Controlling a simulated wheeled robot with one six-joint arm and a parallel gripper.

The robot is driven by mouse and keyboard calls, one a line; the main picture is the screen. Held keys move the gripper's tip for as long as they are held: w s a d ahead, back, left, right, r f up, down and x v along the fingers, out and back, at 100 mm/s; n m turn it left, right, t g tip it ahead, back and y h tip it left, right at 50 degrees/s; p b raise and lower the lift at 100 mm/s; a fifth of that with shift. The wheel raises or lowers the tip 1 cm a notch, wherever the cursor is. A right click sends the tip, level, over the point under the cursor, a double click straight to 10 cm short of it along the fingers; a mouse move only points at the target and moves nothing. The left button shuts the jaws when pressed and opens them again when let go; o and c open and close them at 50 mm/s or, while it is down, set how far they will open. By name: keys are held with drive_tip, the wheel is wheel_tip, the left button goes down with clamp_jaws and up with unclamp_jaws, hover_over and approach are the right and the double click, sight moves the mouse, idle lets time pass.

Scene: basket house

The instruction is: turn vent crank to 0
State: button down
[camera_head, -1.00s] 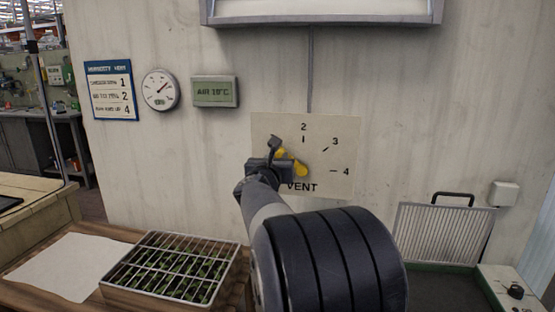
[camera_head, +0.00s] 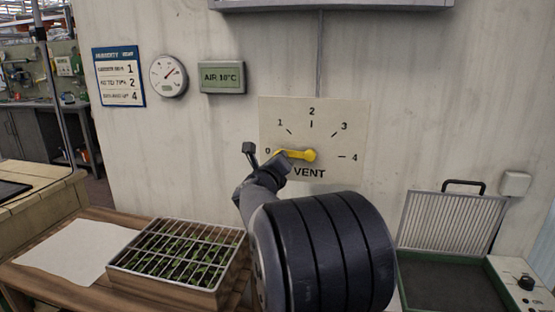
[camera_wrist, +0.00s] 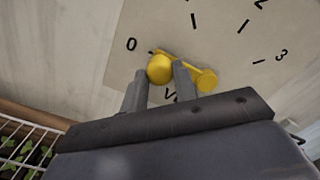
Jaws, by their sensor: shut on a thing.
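The vent crank (camera_head: 298,155) is yellow and sits on a pale dial plate (camera_head: 352,120) marked 0 to 4 on the wall. Its arm lies nearly level, with the knob end on the left, beside the 0. In the wrist view the crank's round knob (camera_wrist: 160,69) is between the two fingers, and its arm runs right to the hub (camera_wrist: 206,80). My gripper (camera_head: 268,160) is at the left of the dial, shut on the knob; it also shows in the wrist view (camera_wrist: 160,80). The gripper hides part of the 0 area in the head view.
A seedling tray (camera_head: 178,255) under a wire grid stands on the wooden bench at lower left, near my arm. A white sheet (camera_head: 72,251) lies beside it. An open-lidded box (camera_head: 450,275) stands at lower right.

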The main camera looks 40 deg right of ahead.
drive_tip(key=shift+f+n, duration=0.3)
drive_tip(key=shift+f, duration=0.05)
drive_tip(key=c, duration=1.1)
unclamp_jaws()
drive_tip(key=shift+r, duration=0.1)
drive_tip(key=v, duration=1.1)
drive_tip(key=shift+w, duration=0.1)
drive_tip(key=x, duration=1.1)
